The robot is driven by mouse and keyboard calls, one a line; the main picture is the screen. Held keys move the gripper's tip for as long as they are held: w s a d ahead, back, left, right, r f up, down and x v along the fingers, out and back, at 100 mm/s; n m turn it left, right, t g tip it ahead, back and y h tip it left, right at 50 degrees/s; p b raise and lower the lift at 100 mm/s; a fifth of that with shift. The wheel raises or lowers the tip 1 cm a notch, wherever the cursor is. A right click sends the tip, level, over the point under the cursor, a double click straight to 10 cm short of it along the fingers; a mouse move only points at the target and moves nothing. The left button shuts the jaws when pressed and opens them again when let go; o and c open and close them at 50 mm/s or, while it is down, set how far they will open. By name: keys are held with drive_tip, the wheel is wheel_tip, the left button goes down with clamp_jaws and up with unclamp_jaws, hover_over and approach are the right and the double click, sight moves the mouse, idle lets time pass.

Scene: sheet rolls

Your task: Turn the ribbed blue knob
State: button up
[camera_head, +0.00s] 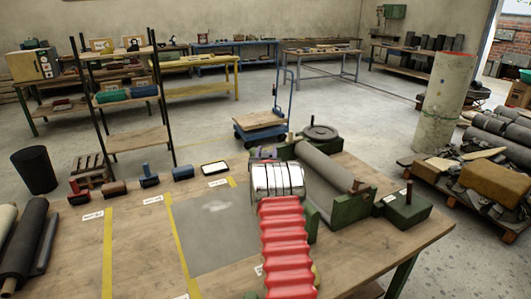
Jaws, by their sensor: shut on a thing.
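The red ribbed sleeve and the silver banded wrist of my arm reach up from the bottom over the workbench. My gripper (271,163) is at the far end of this wrist, against the left end of the green-framed roller machine (345,207). The jaws are mostly hidden behind the wrist. A small purple-blue part (264,152) shows just beyond the wrist; it appears to be the ribbed blue knob, with my gripper shut on it. Its ribs and its turn angle cannot be made out. A long grey roller (325,165) lies in the machine, right of my wrist.
A green block with an upright handle (405,208) stands on the right of the bench (375,248). Hand tools (150,180) line its back left, and dark rolls (25,240) lie at far left. The grey mat (212,230) is clear. A blue trolley (262,125) stands behind.

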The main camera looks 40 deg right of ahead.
drive_tip(key=shift+s+d+r+m+g+h, duration=0.25)
drive_tip(key=shift+m+g+h, duration=0.5)
drive_tip(key=shift+m+g, duration=0.75)
drive_tip(key=shift+s+f+m+g+h, duration=0.3)
drive_tip(key=shift+m+g+h, duration=0.55)
drive_tip(key=shift+g, duration=1.2)
drive_tip(key=shift+s+d+r+m+g+h, duration=0.15)
drive_tip(key=shift+s+m+g+h, duration=0.35)
drive_tip(key=shift+m+g, duration=1.05)
drive_tip(key=shift+s+r+m+g, duration=0.15)
drive_tip(key=shift+m+g, duration=0.35)
drive_tip(key=shift+g, duration=0.55)
drive_tip(key=shift+s+r+m+g, duration=0.15)
drive_tip(key=shift+m+g, duration=0.35)
drive_tip(key=shift+g, duration=0.55)
drive_tip(key=o, duration=0.7)
drive_tip(key=shift+f, duration=0.15)
drive_tip(key=o, duration=0.4)
drive_tip(key=shift+s+f, duration=0.1)
drive_tip(key=shift+f, duration=0.05)
drive_tip(key=shift+c, duration=0.2)
drive_tip(key=w+a, duration=0.2)
drive_tip(key=a, duration=1.1)
drive_tip(key=shift+a, duration=0.3)
